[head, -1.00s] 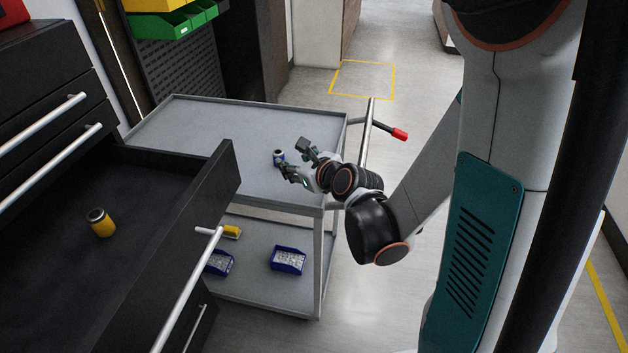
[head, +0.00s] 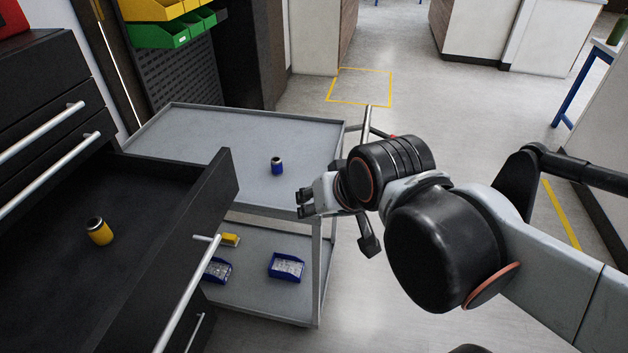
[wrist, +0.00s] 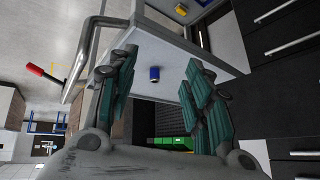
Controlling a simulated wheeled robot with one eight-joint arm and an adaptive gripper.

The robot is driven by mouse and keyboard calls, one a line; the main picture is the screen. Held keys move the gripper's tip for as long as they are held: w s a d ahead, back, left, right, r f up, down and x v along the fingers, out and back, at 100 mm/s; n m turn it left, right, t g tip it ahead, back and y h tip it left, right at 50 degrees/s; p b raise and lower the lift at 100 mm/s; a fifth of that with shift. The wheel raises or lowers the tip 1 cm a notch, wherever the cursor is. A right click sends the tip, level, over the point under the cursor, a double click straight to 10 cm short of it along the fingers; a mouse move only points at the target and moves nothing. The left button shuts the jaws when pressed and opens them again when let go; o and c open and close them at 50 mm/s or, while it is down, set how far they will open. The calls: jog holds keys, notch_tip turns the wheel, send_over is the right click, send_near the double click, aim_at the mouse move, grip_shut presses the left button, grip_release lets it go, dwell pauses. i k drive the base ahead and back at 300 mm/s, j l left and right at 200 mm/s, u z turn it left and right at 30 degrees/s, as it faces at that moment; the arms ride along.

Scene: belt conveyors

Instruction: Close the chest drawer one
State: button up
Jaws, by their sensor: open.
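A black chest drawer (head: 205,205) stands pulled out at the left in the head view. A silver bar handle (head: 187,292) runs along its front. A yellow can (head: 99,231) with a dark top stands inside it. My gripper (head: 303,203) is open and empty, in front of the near edge of the grey cart, to the right of the drawer front and apart from it. In the wrist view the spread fingers (wrist: 157,88) frame a blue can (wrist: 154,74), which is beyond them on the cart top.
The grey cart (head: 215,125) stands behind the drawer; the blue can (head: 277,165) is on its top. Blue bins (head: 286,267) and a yellow item (head: 230,240) are on its lower shelf. Closed drawers (head: 50,115) are above the open one.

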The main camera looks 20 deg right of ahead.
aim_at(61, 292)
jog(key=l+u, duration=0.1)
jog(key=u, duration=0.35)
jog(key=l+u, duration=0.1)
jog(key=u, duration=0.35)
jog(key=k+l+u, duration=0.1)
jog(key=u, duration=0.8)
jog(key=k+l, duration=0.15)
jog(key=k, duration=0.15)
jog(key=k+l, duration=0.15)
jog(key=k, duration=0.15)
jog(key=l+z, duration=0.3)
jog(key=l, duration=0.15)
jog(key=j+u, duration=0.3)
jog(key=j, duration=0.15)
